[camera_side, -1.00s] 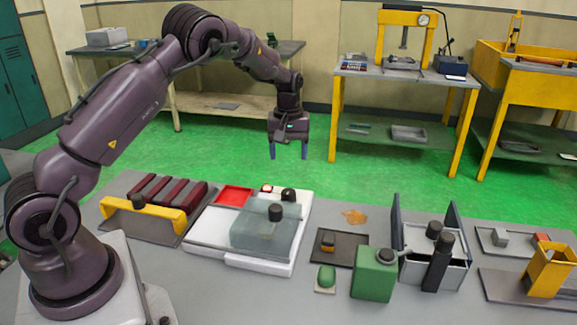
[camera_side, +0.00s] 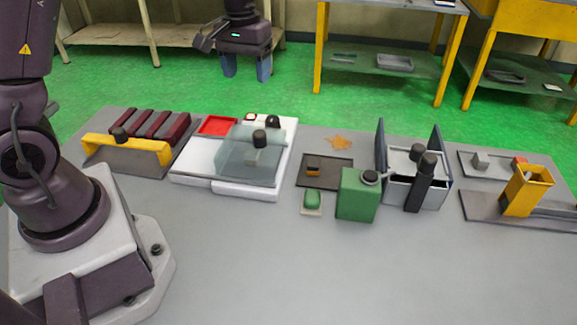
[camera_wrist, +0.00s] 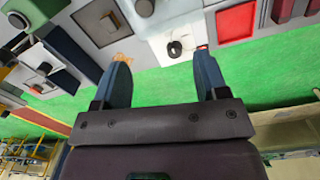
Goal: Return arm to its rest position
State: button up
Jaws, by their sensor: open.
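My gripper (camera_side: 246,68) hangs in the air at the top of the side view, above the green floor behind the grey table. Its two blue fingers point down, apart, with nothing between them. In the wrist view the gripper (camera_wrist: 162,82) also shows open and empty, with part of the table beyond its fingertips. My arm's upper links are cut off by the top edge of the side view.
On the table (camera_side: 300,270) stand a rack of dark red bars (camera_side: 152,125), a white station with a clear cover (camera_side: 248,160), a green canister (camera_side: 357,197), a grey open box (camera_side: 410,185) and a yellow holder (camera_side: 526,190). The table's front is bare. Workbenches stand behind.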

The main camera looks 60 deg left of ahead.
jog(key=s+d+r+m+t, duration=0.2)
jog(key=s+d+r, duration=0.3)
jog(key=s, duration=0.4)
jog(key=s+d+r+m+t, duration=0.3)
jog(key=s+d+r, duration=0.3)
jog(key=s, duration=0.3)
jog(key=shift+r+m+t, duration=0.3)
jog(key=shift+r+m, duration=0.15)
jog(key=shift+m, duration=0.35)
